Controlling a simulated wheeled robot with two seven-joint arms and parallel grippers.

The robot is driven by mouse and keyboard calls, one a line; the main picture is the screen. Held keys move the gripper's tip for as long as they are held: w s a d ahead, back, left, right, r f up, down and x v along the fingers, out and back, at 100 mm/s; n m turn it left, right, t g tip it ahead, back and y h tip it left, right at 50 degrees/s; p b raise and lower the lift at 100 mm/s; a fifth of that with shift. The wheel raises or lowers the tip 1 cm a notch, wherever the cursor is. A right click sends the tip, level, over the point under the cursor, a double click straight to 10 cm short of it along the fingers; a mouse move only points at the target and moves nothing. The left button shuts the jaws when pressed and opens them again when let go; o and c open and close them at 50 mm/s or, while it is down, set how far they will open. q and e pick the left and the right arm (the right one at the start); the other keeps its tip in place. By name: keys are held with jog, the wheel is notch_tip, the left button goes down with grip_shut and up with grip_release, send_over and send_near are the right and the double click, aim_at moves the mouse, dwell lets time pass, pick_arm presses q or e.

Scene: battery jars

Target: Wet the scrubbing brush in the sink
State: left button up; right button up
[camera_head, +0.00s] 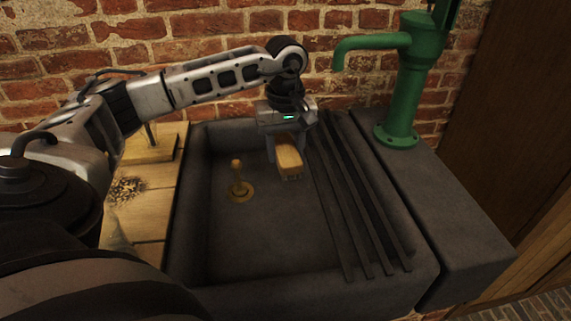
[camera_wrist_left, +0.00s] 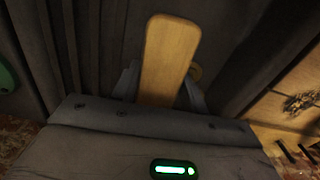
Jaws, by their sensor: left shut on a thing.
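My left gripper (camera_head: 286,168) is shut on the scrubbing brush (camera_head: 289,153), whose pale wooden back faces up. It holds the brush inside the dark stone sink (camera_head: 222,250), near the back and right of centre. In the left wrist view the brush (camera_wrist_left: 168,55) stands out between the fingers of the gripper (camera_wrist_left: 160,85). The bristles are hidden, and I cannot tell whether the brush touches the sink floor. No water shows in the sink. My right gripper is not in view.
A green pump (camera_head: 407,90) with a spout stands at the back right. Dark bars (camera_head: 350,200) run along the sink's right side. A brass drain fitting with an upright plug (camera_head: 237,178) is left of the brush. A wooden counter with a dark bristly thing (camera_head: 126,189) lies left. A brick wall is behind.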

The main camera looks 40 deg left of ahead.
aim_at(286, 148)
pick_arm(q)
jog(key=shift+r, duration=0.1)
notch_tip(286, 148, up, 4)
jog(key=p, duration=0.3)
dwell(0.5)
jog(key=shift+d, duration=0.1)
